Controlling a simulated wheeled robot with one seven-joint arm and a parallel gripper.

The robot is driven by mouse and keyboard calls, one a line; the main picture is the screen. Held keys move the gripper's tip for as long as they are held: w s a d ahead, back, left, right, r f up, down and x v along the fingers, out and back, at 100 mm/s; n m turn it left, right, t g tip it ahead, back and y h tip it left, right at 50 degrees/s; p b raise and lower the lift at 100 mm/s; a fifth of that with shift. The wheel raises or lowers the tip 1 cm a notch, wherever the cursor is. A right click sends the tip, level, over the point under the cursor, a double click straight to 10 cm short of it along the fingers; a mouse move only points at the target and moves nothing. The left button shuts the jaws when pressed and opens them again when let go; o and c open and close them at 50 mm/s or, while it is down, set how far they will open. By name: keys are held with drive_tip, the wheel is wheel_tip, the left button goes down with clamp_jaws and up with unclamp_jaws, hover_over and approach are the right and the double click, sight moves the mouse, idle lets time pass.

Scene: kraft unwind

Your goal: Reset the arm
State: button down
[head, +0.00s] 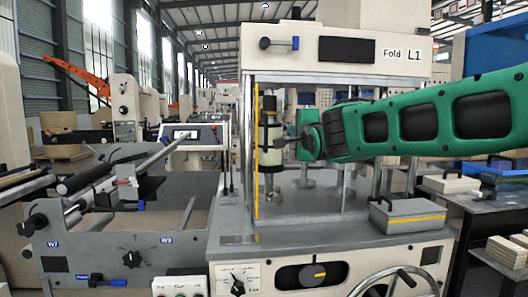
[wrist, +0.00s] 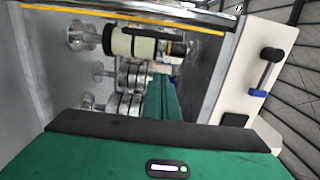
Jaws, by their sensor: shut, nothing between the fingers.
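My green arm reaches in from the right of the head view, into the open bay of the machine marked Fold L1 (head: 345,62). My gripper (head: 284,144) is at the arm's left end, small and partly dark against the bay. It is shut with nothing held. It is close to an upright cream roller with dark ends (head: 270,155); I cannot tell whether they touch. In the wrist view the cream roller (wrist: 133,42) lies across the top, beyond my green wrist housing. The fingertips are hard to make out there.
The bay has upright posts and a clear guard with a yellow edge (head: 256,150). A grey lidded box (head: 408,215) sits on the machine's front ledge. A handwheel (head: 395,283) is below. An unwind stand with a roller bar (head: 140,160) is at left, a side table (head: 480,210) at right.

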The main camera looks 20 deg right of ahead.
drive_tip(key=s+d+f+n+g+h, duration=0.1)
drive_tip(key=s+d+f+n+g, duration=0.2)
drive_tip(key=s+d+f+g, duration=0.5)
drive_tip(key=s+d+f+n+g+h, duration=0.1)
drive_tip(key=s+d+f+n+g, duration=0.3)
drive_tip(key=s+f, duration=0.75)
drive_tip(key=s+f+n+g+y, duration=0.1)
drive_tip(key=s+f+n+g, duration=0.1)
drive_tip(key=s+f, duration=0.3)
drive_tip(key=s+a+f+n+g+y, duration=0.1)
drive_tip(key=s+f, duration=0.5)
drive_tip(key=s, duration=0.6)
drive_tip(key=s+f+n+g+y, duration=0.2)
drive_tip(key=s+f+g, duration=0.1)
drive_tip(key=s+f, duration=0.3)
drive_tip(key=s, duration=0.2)
drive_tip(key=shift+s+a+n, duration=0.15)
drive_tip(key=shift+s+n, duration=0.2)
drive_tip(key=shift+n, duration=0.05)
drive_tip(key=shift+w+f, duration=0.3)
drive_tip(key=shift+w, duration=0.35)
